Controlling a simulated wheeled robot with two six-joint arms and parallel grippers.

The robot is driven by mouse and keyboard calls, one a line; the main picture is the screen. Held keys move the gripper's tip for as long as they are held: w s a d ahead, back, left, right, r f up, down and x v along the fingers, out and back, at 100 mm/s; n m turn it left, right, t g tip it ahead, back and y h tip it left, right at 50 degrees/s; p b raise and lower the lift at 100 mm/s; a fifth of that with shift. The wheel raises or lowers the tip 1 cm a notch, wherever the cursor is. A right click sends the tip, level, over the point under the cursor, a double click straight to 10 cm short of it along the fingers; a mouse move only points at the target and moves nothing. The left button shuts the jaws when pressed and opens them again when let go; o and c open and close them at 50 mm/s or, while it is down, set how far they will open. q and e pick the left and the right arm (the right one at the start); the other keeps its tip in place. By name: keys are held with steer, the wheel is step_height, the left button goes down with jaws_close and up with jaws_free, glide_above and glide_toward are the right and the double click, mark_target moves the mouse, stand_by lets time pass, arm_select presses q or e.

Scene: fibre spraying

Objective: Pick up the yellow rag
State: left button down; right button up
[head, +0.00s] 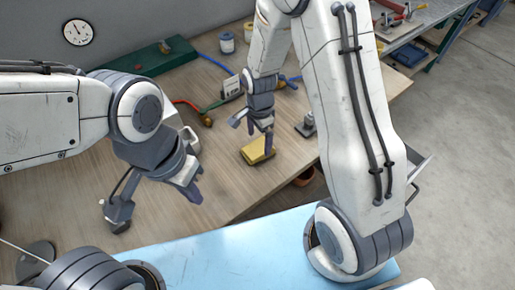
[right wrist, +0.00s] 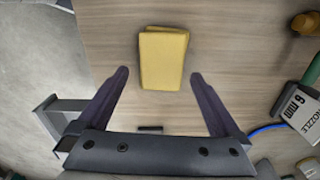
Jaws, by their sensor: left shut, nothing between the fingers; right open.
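The yellow rag (head: 254,152) lies folded into a flat block on the wooden bench near its front edge. In the right wrist view the rag (right wrist: 163,58) lies ahead of and between the fingertips. My right gripper (head: 268,148) is above the rag with its fingers pointing down. In its wrist view the right gripper (right wrist: 160,74) is open, with bare bench showing between the fingers and nothing held. In the head view a finger hides part of the rag. My left gripper (head: 190,189) is over the left part of the bench, shut and empty.
A green case (head: 145,59) and a blue-labelled tub (head: 227,43) stand at the back. A drawer hangs open under the bench.

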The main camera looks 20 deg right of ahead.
mark_target(258, 147)
step_height(258, 147, down, 4)
steer(key=shift+w+a+r+p, duration=0.1)
steer(key=shift+p, duration=0.7)
steer(key=shift+f, duration=0.7)
steer(key=c, duration=1.2)
steer(key=shift+w+r, duration=0.1)
steer(key=shift+r, duration=0.05)
